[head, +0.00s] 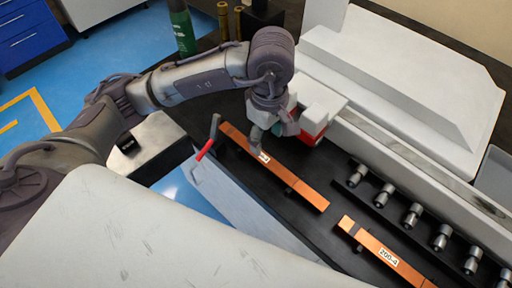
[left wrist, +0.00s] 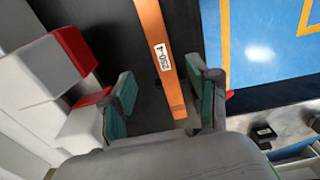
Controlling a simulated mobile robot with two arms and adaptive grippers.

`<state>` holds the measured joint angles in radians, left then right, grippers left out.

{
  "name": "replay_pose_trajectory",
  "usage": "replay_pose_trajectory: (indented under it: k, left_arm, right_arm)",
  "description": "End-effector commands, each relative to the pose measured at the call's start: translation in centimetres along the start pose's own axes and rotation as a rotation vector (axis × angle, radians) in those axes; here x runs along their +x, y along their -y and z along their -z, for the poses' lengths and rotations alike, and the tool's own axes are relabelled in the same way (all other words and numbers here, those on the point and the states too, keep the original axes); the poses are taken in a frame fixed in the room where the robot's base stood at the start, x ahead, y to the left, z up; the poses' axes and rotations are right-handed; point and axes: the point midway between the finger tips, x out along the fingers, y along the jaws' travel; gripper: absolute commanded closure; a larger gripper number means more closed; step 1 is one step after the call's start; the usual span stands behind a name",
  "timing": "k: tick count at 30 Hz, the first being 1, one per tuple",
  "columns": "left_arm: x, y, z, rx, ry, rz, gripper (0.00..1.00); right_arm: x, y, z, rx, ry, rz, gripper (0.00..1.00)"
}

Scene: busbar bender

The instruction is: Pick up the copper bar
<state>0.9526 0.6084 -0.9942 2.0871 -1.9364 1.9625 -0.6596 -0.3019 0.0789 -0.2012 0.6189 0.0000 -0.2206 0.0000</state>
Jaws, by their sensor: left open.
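A long copper bar (head: 300,187) with a white label lies on the dark bench beside the white machine. My left gripper (head: 270,140) is over its far half, at the label. In the left wrist view the copper bar (left wrist: 156,22), its label partly legible, runs between the two green-padded fingers of the open left gripper (left wrist: 160,75). I see a gap on both sides of the bar, so the fingers are not closed on it. A second copper bar (head: 361,236), labelled 200-4, lies nearer, at the lower right. My right gripper is in neither view.
A white machine body (head: 405,80) stands along the right, with a red-and-white block (head: 318,116) close beside the left gripper. A red-handled lever (head: 206,148) rises left of the bar. A row of metal cylinders (head: 412,215) lies right. A green bottle (head: 182,28) stands behind.

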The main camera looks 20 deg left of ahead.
Motion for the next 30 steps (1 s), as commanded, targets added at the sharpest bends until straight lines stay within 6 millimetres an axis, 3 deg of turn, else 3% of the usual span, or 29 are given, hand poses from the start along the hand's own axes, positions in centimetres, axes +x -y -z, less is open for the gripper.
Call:
replay_pose_trajectory:
  k: [8,12,16,25,30]
  left_arm:
    - [2.0,0.1,0.1,0.0,0.001,0.002,0.4]
    - [3.9,0.4,0.2,-0.001,0.002,0.006,0.4]
    - [5.8,0.3,0.2,-0.001,0.002,0.003,0.4]
    - [6.6,0.2,0.2,0.001,0.001,-0.002,0.4]
    - [6.6,0.2,0.2,0.001,0.001,-0.002,0.66]
  right_arm:
    - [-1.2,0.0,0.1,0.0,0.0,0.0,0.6]
    - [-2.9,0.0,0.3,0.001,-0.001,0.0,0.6]
    - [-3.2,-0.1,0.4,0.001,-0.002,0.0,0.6]
    - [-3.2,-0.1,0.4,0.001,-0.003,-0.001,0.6]
    - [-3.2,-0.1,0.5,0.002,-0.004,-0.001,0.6]
